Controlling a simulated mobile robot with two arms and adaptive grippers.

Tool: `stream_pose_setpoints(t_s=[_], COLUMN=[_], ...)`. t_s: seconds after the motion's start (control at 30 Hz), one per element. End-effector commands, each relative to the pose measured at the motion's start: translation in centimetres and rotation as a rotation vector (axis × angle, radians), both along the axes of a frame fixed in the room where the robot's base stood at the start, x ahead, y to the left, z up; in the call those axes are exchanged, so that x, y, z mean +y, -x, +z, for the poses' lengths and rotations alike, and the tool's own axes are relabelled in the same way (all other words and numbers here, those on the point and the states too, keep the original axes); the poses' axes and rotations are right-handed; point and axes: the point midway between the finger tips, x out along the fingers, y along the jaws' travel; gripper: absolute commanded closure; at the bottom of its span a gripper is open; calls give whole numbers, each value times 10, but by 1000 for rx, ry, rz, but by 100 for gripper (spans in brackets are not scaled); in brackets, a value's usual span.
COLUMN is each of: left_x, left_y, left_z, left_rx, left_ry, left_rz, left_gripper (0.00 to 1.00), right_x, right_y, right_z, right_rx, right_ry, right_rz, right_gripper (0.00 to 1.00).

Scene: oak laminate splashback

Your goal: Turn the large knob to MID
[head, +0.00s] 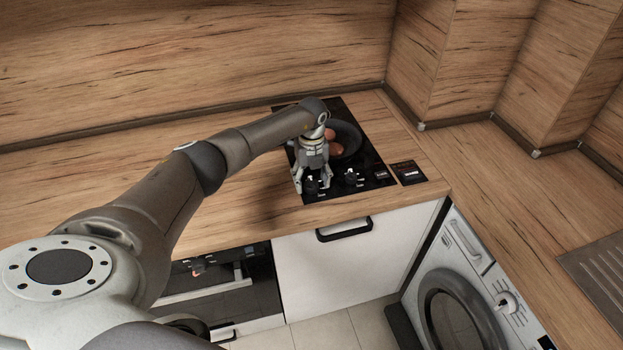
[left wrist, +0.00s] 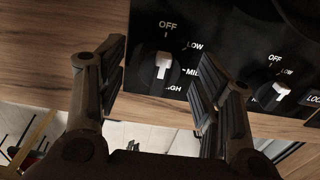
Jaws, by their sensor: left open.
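The cooktop's front edge has two black knobs with white pointers. The left knob (head: 311,187) looks the larger in the left wrist view (left wrist: 163,68), and its white pointer stands nearly upright toward OFF. LOW, MID and HIGH run down its right side. My left gripper (head: 311,182) is open over this knob; in the left wrist view the fingers (left wrist: 160,85) are apart, one on each side of it, not visibly gripping it. The right knob (head: 351,178) also shows in the left wrist view (left wrist: 274,95), outside the fingers. My right gripper is not in view.
A dark pan (head: 346,136) with brown round items sits on the cooktop (head: 375,165) behind the gripper. A small dark card-like item (head: 408,173) lies right of the cooktop. The wooden counter (head: 245,197) is clear at left. A washing machine (head: 458,300) stands below at right.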

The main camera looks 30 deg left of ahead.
Motion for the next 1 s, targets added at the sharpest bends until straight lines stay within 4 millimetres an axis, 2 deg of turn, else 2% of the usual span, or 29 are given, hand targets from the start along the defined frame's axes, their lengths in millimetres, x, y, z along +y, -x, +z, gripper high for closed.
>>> stream_pose_setpoints(t_s=[0.13, 0.4, 0.77, 0.8, 1.0], left_x=[0, 0, 0, 0, 0], left_y=[0, 0, 0, 0, 0], left_z=[-9, -10, -10, -10, -11], left_rx=[1, 0, 0, 0, -1], left_ry=[0, 0, 0, 0, 1], left_rz=[-2, -2, -1, -1, -18], left_gripper=[40, 40, 85, 87, 87], right_x=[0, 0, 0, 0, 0], right_y=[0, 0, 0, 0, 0], right_z=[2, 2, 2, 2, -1], right_rx=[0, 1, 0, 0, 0], right_ry=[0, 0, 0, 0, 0], right_rz=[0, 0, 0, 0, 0], right_gripper=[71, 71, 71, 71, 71])
